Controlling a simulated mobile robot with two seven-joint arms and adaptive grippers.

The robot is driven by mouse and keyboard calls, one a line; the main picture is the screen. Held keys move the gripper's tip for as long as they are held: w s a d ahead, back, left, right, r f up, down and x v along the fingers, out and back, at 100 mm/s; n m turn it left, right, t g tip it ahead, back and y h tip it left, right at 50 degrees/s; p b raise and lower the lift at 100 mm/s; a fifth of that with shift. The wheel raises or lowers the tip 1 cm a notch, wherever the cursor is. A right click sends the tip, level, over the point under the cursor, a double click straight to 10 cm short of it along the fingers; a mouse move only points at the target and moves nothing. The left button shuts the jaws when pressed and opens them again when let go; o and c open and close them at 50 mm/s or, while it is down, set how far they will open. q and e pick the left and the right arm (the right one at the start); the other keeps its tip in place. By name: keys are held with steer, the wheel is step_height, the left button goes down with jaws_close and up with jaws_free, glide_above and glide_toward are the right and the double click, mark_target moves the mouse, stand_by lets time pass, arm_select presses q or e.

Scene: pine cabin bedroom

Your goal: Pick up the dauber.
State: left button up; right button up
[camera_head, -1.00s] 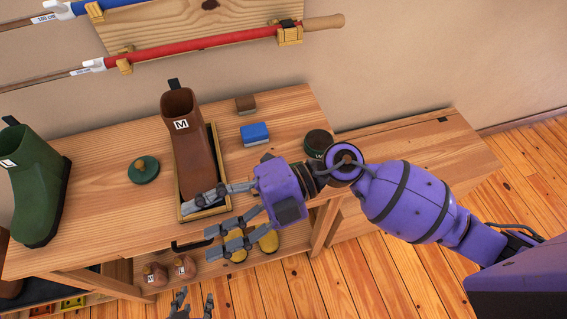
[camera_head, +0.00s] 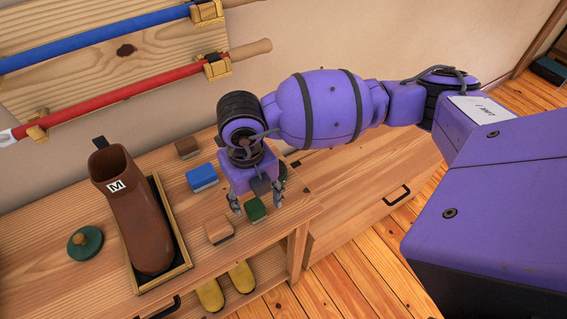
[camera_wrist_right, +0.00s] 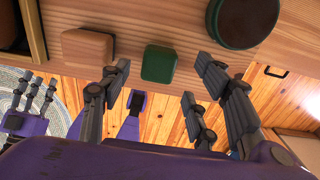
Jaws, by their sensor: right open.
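My right gripper (camera_head: 257,198) hangs over the bench's front right part, fingers apart and empty. A small block with a green top and wooden side (camera_head: 257,211) lies by its fingertips; in the right wrist view the green block (camera_wrist_right: 159,64) sits just beyond the gap between the fingers (camera_wrist_right: 158,88), with no visible grip. A tan wooden block (camera_head: 219,231) lies left of it. A green disc with a wooden knob (camera_head: 85,243) lies far left. I cannot tell which is the dauber. My left gripper (camera_wrist_right: 30,98) shows in the right wrist view, low and left, fingers spread.
A brown boot marked M (camera_head: 130,210) stands in a wooden tray (camera_head: 182,262). A blue block (camera_head: 202,177) and a brown block (camera_head: 187,147) lie behind. A dark round tin (camera_wrist_right: 243,18) stands right of the green block. Yellow shoes (camera_head: 211,296) sit below the bench.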

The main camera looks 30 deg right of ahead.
mark_target(254, 205)
step_height(254, 205, down, 4)
steer(key=shift+w+a+r, duration=0.1)
steer(key=shift+w+r, duration=0.05)
steer(key=shift+c, duration=2.1)
steer(key=c, duration=0.8)
arm_select(q)
steer(key=shift+s, duration=0.15)
arm_select(e)
steer(key=shift+r, duration=0.1)
steer(key=shift+c, duration=0.3)
